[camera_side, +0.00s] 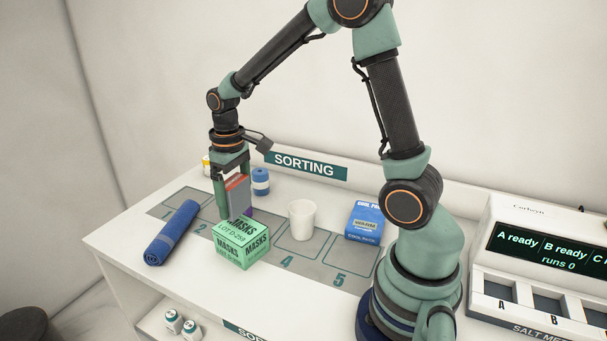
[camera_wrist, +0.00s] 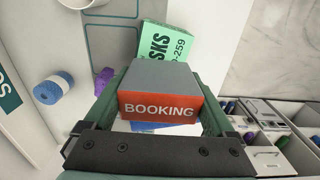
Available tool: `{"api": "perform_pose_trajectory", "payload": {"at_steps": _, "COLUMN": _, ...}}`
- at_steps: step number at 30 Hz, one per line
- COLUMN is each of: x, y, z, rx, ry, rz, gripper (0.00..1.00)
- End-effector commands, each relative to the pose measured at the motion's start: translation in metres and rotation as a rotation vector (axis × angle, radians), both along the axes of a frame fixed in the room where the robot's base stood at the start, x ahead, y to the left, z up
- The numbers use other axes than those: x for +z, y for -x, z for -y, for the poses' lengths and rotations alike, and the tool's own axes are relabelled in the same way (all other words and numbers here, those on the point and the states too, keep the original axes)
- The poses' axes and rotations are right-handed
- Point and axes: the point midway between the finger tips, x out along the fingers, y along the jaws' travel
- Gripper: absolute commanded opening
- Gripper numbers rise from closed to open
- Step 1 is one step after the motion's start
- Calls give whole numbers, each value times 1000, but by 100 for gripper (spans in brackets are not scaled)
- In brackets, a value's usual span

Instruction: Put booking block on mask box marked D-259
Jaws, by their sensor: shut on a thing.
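My gripper (camera_side: 235,205) is shut on the booking block (camera_side: 238,192), a grey block with a red-orange face. In the wrist view the block (camera_wrist: 160,105) sits between both fingers, its BOOKING lettering upright and readable. The green mask box (camera_side: 243,247) stands on the counter, with LOT D-259 on its top. In the side view the block's lower end shows just behind the box's top edge; I cannot tell whether they touch. In the wrist view the mask box (camera_wrist: 168,44) lies beyond the block, partly hidden by it.
A blue rolled towel (camera_side: 172,233) lies left of the mask box. A blue roll (camera_side: 260,182) and a purple roll (camera_wrist: 103,82) stand behind. A white cup (camera_side: 302,220) and a blue box (camera_side: 364,222) stand to the right. Numbered grey squares mark the counter; square 5 (camera_side: 340,262) is bare.

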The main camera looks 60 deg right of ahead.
Motion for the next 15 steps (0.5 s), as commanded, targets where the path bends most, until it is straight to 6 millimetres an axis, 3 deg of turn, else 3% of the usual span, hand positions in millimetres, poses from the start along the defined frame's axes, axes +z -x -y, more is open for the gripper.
{"api": "perform_pose_trajectory", "payload": {"at_steps": 8, "x": -37, "y": 1, "z": 0, "rx": 0, "ry": -1, "rz": -4, "gripper": 29}}
{"api": "perform_pose_trajectory", "payload": {"at_steps": 15, "x": -41, "y": 0, "z": 0, "rx": 0, "ry": 0, "rz": 0, "gripper": 29}}
